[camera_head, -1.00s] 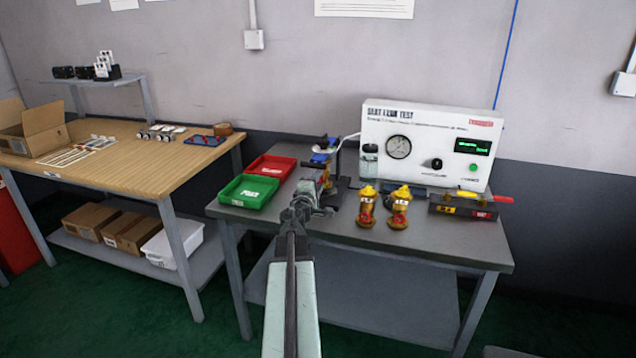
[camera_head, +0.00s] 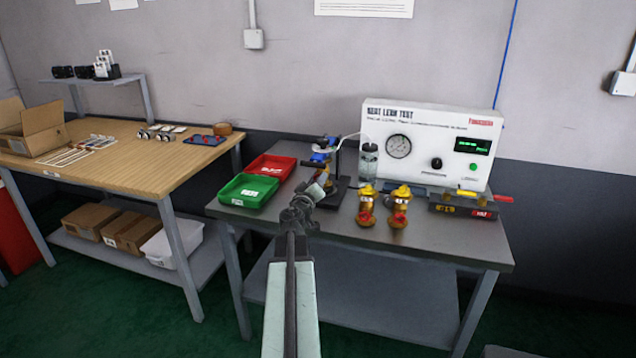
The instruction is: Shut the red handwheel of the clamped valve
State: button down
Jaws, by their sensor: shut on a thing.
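The clamped valve (camera_head: 323,163) stands upright in a stand with blue clamp parts (camera_head: 322,155), on the grey bench left of the white tester. Only a small brass-yellow part of it shows past my arm. My gripper (camera_head: 321,181) is at the near side of this valve and is shut. Its fingertips are small and partly hidden by my wrist. The red handwheel cannot be made out; it lies behind my gripper, which appears closed on it.
Two brass valves with red handwheels (camera_head: 366,206) (camera_head: 398,207) stand right of my gripper. A green tray (camera_head: 248,203) and a red tray (camera_head: 271,168) lie to its left. The seat leak tester (camera_head: 430,140) and a water cylinder (camera_head: 369,163) stand behind. The bench front (camera_head: 440,240) is clear.

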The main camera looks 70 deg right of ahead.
jog(key=shift+m, duration=1.7)
jog(key=shift+s+m, duration=0.1)
jog(key=shift+m, duration=0.2)
jog(key=c, duration=1.1)
grip_release()
jog(key=shift+o, duration=0.2)
